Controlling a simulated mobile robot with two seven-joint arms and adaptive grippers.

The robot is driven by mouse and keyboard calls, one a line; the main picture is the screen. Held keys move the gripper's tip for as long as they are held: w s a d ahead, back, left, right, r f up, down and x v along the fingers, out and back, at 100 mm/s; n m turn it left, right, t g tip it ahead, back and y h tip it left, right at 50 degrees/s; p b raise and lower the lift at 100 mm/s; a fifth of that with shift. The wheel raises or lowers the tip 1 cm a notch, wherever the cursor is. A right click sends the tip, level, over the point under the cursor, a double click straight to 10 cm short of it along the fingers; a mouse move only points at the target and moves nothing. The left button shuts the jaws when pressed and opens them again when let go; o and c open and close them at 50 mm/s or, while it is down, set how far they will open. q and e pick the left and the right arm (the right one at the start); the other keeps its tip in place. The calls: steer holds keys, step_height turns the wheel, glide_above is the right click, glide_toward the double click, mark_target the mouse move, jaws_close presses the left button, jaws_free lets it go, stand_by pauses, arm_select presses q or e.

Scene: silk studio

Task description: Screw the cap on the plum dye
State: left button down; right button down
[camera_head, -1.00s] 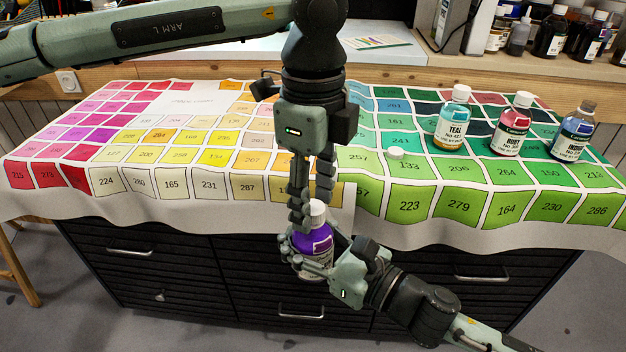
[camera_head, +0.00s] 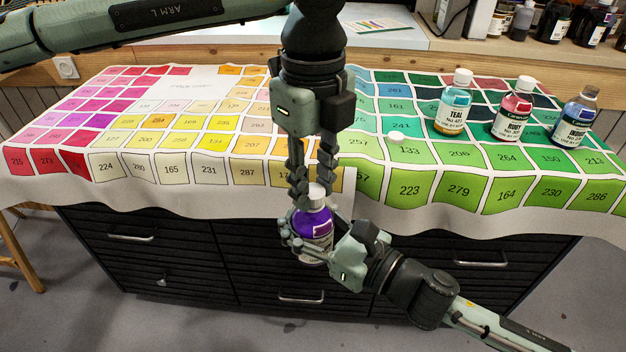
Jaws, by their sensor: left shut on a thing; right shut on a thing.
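The plum dye is a bottle (camera_head: 313,228) with purple contents and a pale label, held upright in front of the table edge. My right gripper (camera_head: 310,245) comes from the lower right and is shut on the bottle's body. A white cap (camera_head: 316,193) is on top of the bottle. My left gripper (camera_head: 313,196) points straight down from above and is shut on the cap, its fingers on either side. The fingers partly hide the cap, so how tightly it sits on the neck cannot be told.
A teal bottle (camera_head: 454,104), a ruby bottle (camera_head: 513,112) and an indigo bottle (camera_head: 575,118) stand at the right on the cloth colour chart (camera_head: 190,205). A small white round piece (camera_head: 397,138) lies left of them. Drawers (camera_head: 170,255) are below. The chart's left half is clear.

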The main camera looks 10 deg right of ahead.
arm_select(q)
steer(key=m, duration=1.2)
steer(key=shift+m, duration=0.3)
steer(key=m, duration=0.5)
steer(key=shift+f, duration=0.1)
steer(key=m, duration=0.9)
steer(key=shift+m, duration=0.4)
steer(key=m, duration=1.6)
steer(key=c, duration=1.2)
jaws_free()
